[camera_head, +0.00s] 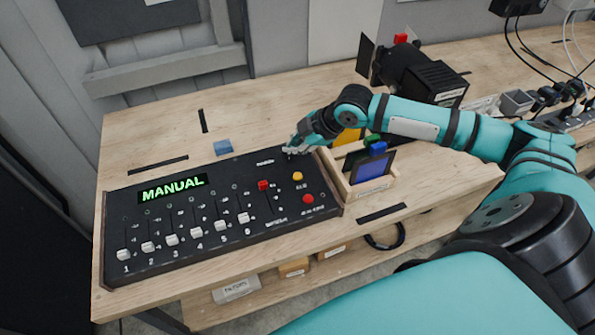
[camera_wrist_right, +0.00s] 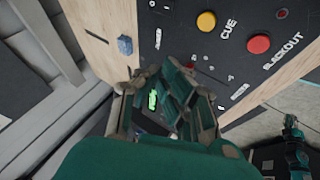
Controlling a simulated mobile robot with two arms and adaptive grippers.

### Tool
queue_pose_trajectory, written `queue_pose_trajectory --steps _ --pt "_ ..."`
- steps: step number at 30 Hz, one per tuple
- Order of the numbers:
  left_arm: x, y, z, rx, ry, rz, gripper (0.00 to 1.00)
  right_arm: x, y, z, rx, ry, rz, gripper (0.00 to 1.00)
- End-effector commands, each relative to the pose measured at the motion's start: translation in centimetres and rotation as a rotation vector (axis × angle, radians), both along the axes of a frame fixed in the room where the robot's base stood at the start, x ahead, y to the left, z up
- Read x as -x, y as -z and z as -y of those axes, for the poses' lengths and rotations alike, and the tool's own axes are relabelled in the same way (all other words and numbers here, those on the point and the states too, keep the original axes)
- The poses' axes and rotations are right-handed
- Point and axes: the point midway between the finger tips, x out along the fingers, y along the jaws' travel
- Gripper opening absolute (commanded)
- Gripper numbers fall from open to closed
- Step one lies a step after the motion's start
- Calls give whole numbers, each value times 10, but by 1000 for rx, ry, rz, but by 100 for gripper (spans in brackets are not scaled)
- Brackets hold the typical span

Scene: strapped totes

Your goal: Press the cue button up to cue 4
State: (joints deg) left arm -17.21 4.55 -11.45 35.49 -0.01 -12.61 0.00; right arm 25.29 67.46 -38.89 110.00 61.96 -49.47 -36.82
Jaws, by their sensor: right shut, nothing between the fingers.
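The black control console (camera_head: 220,215) lies on the wooden bench, with its green display (camera_head: 171,188) reading MANUAL. The yellow cue button (camera_head: 297,176) is on its right side. In the right wrist view the yellow button (camera_wrist_right: 206,20) sits beside the printed word CUE. The red blackout button (camera_head: 308,199) is just below it, and also shows in the wrist view (camera_wrist_right: 258,43). My right gripper (camera_head: 291,151) is shut and empty near the console's top right corner, beyond the yellow button and apart from it. My left gripper is not seen.
Several white faders (camera_head: 172,239) and a red one (camera_head: 263,185) stand on the console. A wooden holder with coloured panels (camera_head: 371,185) is close on the right. A blue block (camera_head: 223,147) lies behind the console. A black lamp (camera_head: 420,75) stands at the back.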

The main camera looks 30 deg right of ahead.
Motion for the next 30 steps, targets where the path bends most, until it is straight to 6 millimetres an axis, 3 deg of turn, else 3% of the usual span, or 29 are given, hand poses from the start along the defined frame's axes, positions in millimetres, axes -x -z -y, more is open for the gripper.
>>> queue_pose_trajectory --steps 8,21,30 --pt "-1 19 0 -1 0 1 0 0 17 0 0 0 0 0" --pt "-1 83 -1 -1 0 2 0 1 70 0 1 0 0 0" --pt "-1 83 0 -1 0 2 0 0 88 0 0 0 0 0"
